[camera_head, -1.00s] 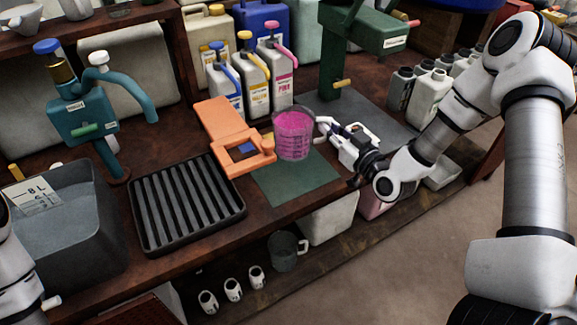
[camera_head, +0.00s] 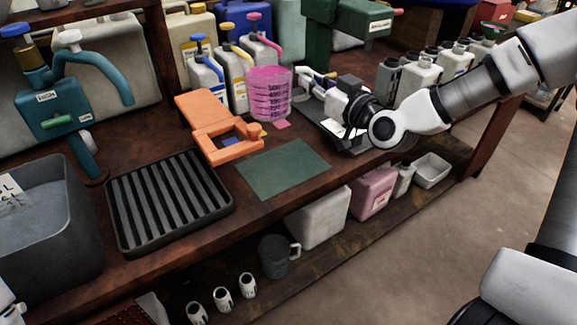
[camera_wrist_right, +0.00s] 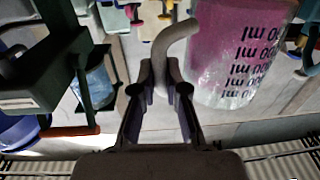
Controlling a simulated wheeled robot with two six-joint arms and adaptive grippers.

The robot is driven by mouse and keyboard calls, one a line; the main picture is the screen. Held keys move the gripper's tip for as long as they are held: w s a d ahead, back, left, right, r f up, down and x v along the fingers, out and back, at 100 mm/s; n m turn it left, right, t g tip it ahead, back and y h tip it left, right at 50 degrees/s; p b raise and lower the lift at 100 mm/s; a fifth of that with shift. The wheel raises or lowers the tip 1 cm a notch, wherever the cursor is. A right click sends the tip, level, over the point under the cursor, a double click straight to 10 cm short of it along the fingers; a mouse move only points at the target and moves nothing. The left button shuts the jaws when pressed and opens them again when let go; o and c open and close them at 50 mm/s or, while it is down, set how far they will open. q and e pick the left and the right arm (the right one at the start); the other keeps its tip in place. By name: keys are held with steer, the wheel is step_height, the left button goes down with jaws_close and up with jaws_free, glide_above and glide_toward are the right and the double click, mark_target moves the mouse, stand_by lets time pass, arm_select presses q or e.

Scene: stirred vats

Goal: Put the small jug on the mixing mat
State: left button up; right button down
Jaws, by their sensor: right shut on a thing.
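The small jug (camera_head: 270,93) is clear with dark volume marks and pink contents. It looks upright in the head view, in front of the pump bottles. My right gripper (camera_head: 306,84) is shut on its handle from the right. The wrist view shows the handle (camera_wrist_right: 172,45) between the fingers (camera_wrist_right: 160,95) and the jug body (camera_wrist_right: 235,55) to the right. I cannot tell whether its base touches the bench. A bare green mat (camera_head: 283,168) lies at the bench's front edge, nearer than the jug.
An orange hinged device (camera_head: 232,145) stands beside the green mat. A black slatted tray (camera_head: 170,200) and a grey tub (camera_head: 45,225) are further left. Pump bottles (camera_head: 235,80) stand behind the jug. A green stand (camera_head: 320,45) and a dark grey mat (camera_head: 318,128) are right of it.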

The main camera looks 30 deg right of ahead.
step_height(320, 180, down, 17)
steer(key=b, duration=0.5)
steer(key=shift+f, duration=0.2)
steer(key=shift+w+f, duration=0.1)
steer(key=shift+f, duration=0.1)
steer(key=c, duration=1.2)
jaws_free()
